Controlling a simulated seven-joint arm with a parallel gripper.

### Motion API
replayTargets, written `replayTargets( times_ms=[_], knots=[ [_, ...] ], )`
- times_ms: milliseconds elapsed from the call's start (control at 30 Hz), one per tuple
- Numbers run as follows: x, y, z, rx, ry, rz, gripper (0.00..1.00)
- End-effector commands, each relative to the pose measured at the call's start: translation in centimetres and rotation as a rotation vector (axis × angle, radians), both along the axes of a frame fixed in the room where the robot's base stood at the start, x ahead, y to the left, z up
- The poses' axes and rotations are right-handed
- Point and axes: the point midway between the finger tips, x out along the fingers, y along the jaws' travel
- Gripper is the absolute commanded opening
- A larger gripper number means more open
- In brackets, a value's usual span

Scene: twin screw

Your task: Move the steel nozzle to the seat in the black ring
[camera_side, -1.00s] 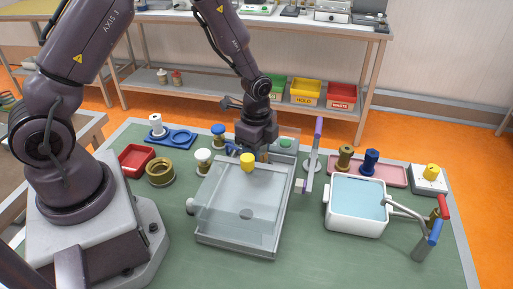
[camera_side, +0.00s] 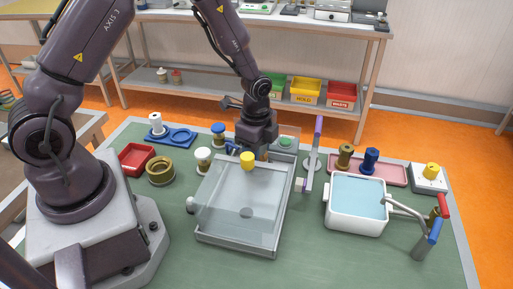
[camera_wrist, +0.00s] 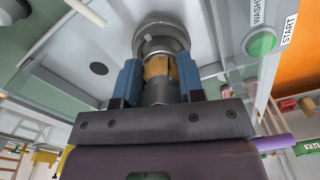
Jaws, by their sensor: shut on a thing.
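My gripper (camera_wrist: 160,82) has its two blue jaws shut on a piece with a grey steel body and a brass-coloured band, which I take for the steel nozzle (camera_wrist: 162,40). Its wide round grey end points away from the wrist. In the side view my gripper (camera_side: 261,155) points down at the back edge of the clear-covered box (camera_side: 240,239), and the held piece is mostly hidden there. I cannot clearly make out the black ring or its seat in either view.
A yellow knob (camera_side: 247,160) stands close in front of my gripper. A post with a purple top (camera_side: 318,126) rises to its right. A white basin (camera_side: 356,220) stands further right. Several spools, a red tray (camera_side: 137,157) and a brass ring (camera_side: 160,172) lie left.

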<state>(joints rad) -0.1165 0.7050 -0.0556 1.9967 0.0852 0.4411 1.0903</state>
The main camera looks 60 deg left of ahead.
Motion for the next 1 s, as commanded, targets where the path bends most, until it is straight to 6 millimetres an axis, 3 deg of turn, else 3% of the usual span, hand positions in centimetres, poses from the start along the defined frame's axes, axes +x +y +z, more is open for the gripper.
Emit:
replayTargets(
  times_ms=[1000],
  knots=[
    [0.0, 0.0, -1.5, 0.0, -0.001, 0.0, 0.07]
  ],
)
